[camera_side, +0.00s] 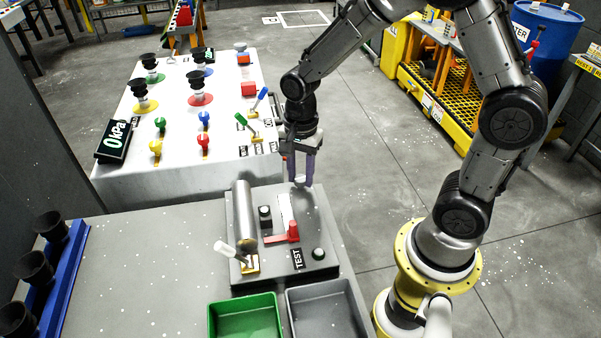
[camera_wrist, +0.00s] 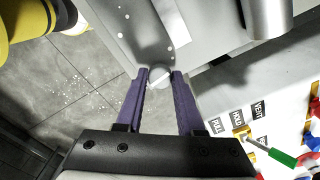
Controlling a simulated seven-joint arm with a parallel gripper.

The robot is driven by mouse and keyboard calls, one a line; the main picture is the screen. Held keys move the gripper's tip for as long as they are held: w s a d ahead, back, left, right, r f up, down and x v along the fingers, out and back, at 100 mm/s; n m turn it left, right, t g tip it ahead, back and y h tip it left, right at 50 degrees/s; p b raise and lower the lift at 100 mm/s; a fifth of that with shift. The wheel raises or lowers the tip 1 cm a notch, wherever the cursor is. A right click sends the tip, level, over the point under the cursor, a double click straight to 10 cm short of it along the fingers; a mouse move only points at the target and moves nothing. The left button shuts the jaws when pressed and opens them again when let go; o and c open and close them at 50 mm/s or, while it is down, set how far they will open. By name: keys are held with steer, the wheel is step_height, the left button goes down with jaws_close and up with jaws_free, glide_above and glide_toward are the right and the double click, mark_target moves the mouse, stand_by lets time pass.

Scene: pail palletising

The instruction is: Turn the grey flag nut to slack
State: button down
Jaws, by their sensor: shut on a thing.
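My gripper (camera_side: 302,183) points down at the far right corner of the grey test plate (camera_side: 325,262). In the wrist view, its two purple fingers (camera_wrist: 160,73) stand on either side of a small pale grey round piece, which I take to be the grey flag nut (camera_wrist: 159,77), and they are shut on it. The nut sits at the edge of the plate and is partly covered by the fingertips. Its flag and the way it points cannot be made out.
Green (camera_side: 211,320) and grey (camera_side: 291,310) trays stand in front. A white table (camera_side: 150,182) with coloured valves lies behind.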

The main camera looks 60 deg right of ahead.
mark_target(301, 178)
steer(key=shift+w+r, duration=0.1)
steer(key=c, duration=0.5)
jaws_free()
steer(key=shift+c, duration=0.2)
step_height(301, 178, up, 14)
steer(key=s+r+n+t, duration=0.2)
steer(key=s+r+t, duration=0.1)
steer(key=s+r, duration=0.35)
steer(key=s+f+n+t, duration=0.2)
steer(key=s+f+n, duration=0.2)
steer(key=s+n, duration=0.5)
steer(key=n, duration=0.5)
steer(key=shift+s+d+t, duration=0.25)
steer(key=shift+s+t, duration=0.05)
